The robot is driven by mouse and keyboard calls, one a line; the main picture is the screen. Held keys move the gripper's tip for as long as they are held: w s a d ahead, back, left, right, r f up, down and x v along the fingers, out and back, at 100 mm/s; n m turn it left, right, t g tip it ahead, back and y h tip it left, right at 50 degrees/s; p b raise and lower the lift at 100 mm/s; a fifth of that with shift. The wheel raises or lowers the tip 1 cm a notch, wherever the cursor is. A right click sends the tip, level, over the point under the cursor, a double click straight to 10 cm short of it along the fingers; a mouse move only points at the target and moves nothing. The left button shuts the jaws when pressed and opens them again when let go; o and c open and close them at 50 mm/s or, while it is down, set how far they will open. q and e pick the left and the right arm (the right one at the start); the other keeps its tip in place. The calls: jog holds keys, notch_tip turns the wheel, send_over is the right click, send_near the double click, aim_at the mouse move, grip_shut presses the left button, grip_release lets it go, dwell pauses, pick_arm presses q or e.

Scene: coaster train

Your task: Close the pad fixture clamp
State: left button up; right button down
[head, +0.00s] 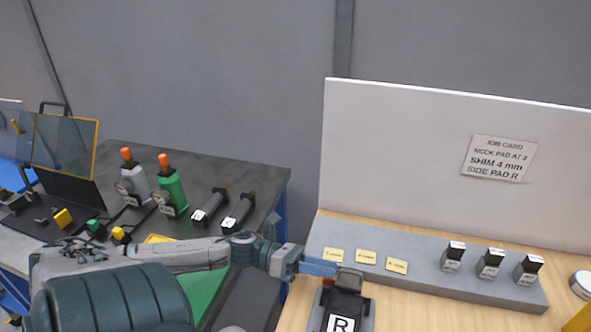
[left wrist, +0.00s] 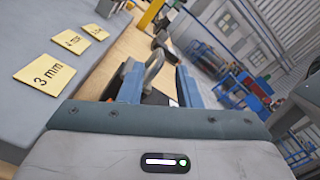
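The pad fixture (head: 345,303) is a dark block with a white "R" label on the wooden bench, cut off by the bottom edge of the head view. A grey clamp lever (left wrist: 154,66) stands up between my left gripper's fingers in the left wrist view. My left gripper (head: 325,268) reaches in from the left to the top of the fixture. In the left wrist view its two blue fingers (left wrist: 160,84) are spread apart around the lever. I cannot tell whether a finger touches it. The clamp's lower part is hidden by the gripper. My right gripper is not in view.
A grey rack (head: 430,283) with yellow labels and several dark blocks stands behind the fixture, before a white panel (head: 400,150) with a job card. The wooden bench (head: 420,315) is clear right of the fixture. A dark table (head: 235,172) with bottles and tools is left.

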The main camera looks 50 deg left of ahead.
pick_arm(q)
jog(key=p+v, duration=0.3)
jog(key=v, duration=0.4)
jog(key=shift+s+a, duration=0.15)
jog(key=shift+a, duration=0.05)
jog(key=shift+r, duration=0.1)
